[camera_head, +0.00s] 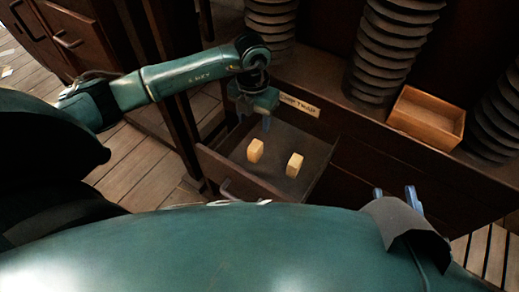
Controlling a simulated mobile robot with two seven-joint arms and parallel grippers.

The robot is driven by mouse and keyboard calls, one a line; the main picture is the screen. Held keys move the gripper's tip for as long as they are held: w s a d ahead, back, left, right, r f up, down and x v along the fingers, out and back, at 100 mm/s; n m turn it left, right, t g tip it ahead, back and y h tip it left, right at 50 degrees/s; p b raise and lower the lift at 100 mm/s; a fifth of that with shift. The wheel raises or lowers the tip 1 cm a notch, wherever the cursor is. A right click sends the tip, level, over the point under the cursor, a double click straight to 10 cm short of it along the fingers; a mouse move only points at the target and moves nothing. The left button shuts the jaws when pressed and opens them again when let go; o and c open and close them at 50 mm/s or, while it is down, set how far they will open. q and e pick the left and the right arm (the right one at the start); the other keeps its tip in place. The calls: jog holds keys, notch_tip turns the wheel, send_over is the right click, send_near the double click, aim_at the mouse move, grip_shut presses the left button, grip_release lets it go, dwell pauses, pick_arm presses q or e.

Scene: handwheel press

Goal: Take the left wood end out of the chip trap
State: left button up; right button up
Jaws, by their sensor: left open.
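The chip trap (222,173) is an open dark drawer, pulled out under a small label plate that reads "CHIP TRAP". The left wood end (255,150), a small pale block, stands on the drawer floor. A second, similar wood end (294,165) stands to its right, apart from it. My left gripper (262,122) is open and empty over the back of the drawer, just beyond the left wood end and apart from it. My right gripper (396,194) shows two blue fingertips spread apart with nothing between them, right of the drawer; the rest is hidden behind my body.
An empty wooden box (428,118) sits on the ledge at the right, between dark ribbed columns (396,45). The drawer's raised front and side walls surround the blocks. Dark cabinet framing (180,130) stands close left of the drawer. Plank floor lies open further left.

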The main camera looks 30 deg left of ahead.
pick_arm(q)
notch_tip(320, 180, down, 7)
jog(key=shift+s+d+f+b, duration=0.1)
jog(key=shift+s+b, duration=0.05)
jog(key=shift+b, duration=0.9)
notch_tip(320, 180, down, 4)
jog(key=shift+f+b, duration=0.15)
jog(key=shift+b, duration=1)
jog(key=shift+f, duration=0.35)
jog(key=c, duration=1.1)
pick_arm(e)
jog(key=shift+w+a+f+m+t+y, duration=0.15)
jog(key=shift+a+m+t+y, duration=0.15)
jog(key=shift+a+m, duration=0.15)
